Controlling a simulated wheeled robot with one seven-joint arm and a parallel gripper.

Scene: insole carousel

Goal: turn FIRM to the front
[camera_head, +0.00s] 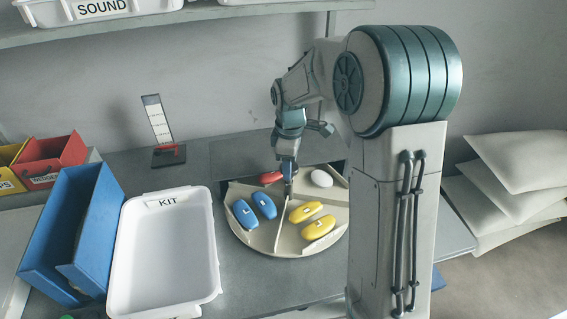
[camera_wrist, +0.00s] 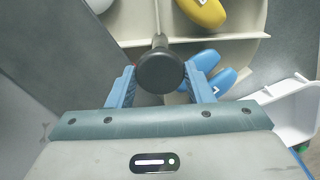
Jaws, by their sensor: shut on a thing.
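A round beige carousel (camera_head: 276,236) with dividers stands on the grey table. Two blue insoles (camera_head: 254,211) lie in its front-left section and two yellow ones (camera_head: 312,220) in its front-right section. A red one (camera_head: 270,178) is at the back and a white one (camera_head: 321,178) at the back right. Labels are too small to read, so I cannot tell which is FIRM. My gripper (camera_head: 289,182) is over the carousel. In the wrist view its blue jaws (camera_wrist: 161,80) are shut on a dark round knob (camera_wrist: 158,68).
A white KIT tray (camera_head: 163,262) stands left of the carousel, with a blue bin (camera_head: 75,225) beyond it. Red (camera_head: 52,160) and yellow (camera_head: 10,165) bins are at the far left. A small stand (camera_head: 158,125) is behind. White cushions (camera_head: 510,190) are stacked at right.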

